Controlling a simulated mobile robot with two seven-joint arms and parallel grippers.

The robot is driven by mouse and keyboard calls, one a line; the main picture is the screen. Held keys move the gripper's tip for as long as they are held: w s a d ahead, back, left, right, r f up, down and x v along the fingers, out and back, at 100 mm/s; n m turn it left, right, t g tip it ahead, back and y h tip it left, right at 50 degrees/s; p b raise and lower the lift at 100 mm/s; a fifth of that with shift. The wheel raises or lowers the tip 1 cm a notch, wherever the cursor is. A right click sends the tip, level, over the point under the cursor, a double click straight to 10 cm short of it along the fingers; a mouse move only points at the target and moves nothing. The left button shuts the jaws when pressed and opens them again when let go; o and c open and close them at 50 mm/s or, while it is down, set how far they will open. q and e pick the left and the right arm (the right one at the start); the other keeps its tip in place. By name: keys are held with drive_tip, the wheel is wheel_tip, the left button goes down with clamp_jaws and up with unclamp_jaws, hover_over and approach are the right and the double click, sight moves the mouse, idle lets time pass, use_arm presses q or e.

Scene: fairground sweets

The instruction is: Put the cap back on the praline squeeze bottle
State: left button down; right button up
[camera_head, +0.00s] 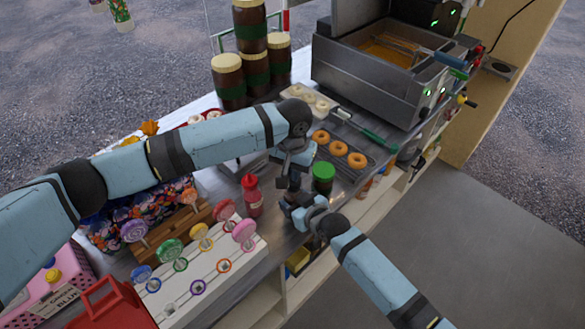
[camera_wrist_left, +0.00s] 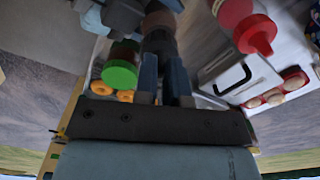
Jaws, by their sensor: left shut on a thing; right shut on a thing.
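My left gripper (camera_head: 291,168) points down over the counter, shut on a small dark thing that looks like the cap (camera_wrist_left: 160,42); the fingers mostly hide it. My right gripper (camera_head: 292,203) is just below, shut on what looks like the brown praline squeeze bottle (camera_head: 293,184). Only a narrow dark strip of the bottle shows between the two grippers. In the left wrist view, brown (camera_wrist_left: 158,19) shows beyond the dark part, in line with the left fingers. I cannot tell whether cap and bottle touch.
A red squeeze bottle (camera_head: 253,198) stands left of the grippers. A green-lidded jar (camera_head: 322,178) stands close on the right. Doughnuts (camera_head: 338,148) lie on a rack behind it. A lollipop stand (camera_head: 212,268) is at the front left; a fryer (camera_head: 375,70) is at the back.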

use_arm(q)
drive_tip(key=shift+f, duration=0.55)
idle(0.4)
